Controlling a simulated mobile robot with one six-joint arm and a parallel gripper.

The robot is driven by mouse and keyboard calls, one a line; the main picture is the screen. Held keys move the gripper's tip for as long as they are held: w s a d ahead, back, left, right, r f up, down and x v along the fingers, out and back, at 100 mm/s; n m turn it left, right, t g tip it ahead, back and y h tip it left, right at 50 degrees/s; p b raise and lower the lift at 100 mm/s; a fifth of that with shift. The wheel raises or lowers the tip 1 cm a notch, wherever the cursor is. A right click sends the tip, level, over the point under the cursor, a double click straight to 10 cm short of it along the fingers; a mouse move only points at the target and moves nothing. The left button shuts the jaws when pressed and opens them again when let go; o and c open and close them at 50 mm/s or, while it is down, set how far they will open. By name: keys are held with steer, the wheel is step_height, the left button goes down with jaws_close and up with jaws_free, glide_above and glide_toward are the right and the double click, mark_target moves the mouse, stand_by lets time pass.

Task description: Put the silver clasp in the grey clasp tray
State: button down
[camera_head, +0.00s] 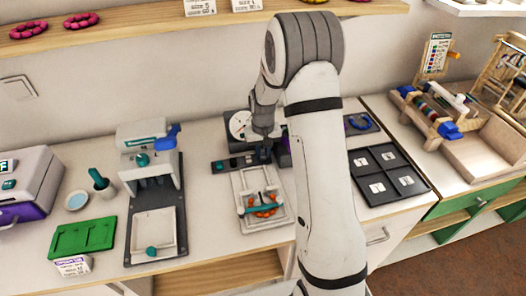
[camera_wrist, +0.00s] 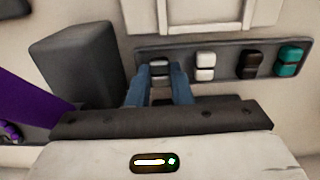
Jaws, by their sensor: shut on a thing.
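My gripper (camera_wrist: 159,84) is shut on the silver clasp (camera_wrist: 160,69), which shows between and just beyond the fingertips. The clasp is in line with the white, black and teal pieces on a long dark grey strip tray (camera_wrist: 228,73); I cannot tell whether it touches the tray. In the head view my gripper (camera_head: 264,152) is over this strip (camera_head: 240,163), at its right part, and the clasp is hidden there. A dark grey tray with several compartments (camera_head: 388,173) and white labels lies to the right.
A dark grey block (camera_wrist: 75,72) stands left of my fingers in the wrist view. A white machine (camera_head: 146,150) and a green tray (camera_head: 83,236) are further left.

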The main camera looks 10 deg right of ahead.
mark_target(263, 155)
steer(key=c, duration=1.3)
jaws_free()
step_height(263, 155, up, 13)
steer(key=s+a+r+t, duration=0.1)
steer(key=s+r, duration=0.8)
steer(key=s, duration=0.5)
steer(key=s+t, duration=0.1)
steer(key=s, duration=1.2)
steer(key=shift+s+a+t, duration=0.15)
steer(key=shift+s+t, duration=0.25)
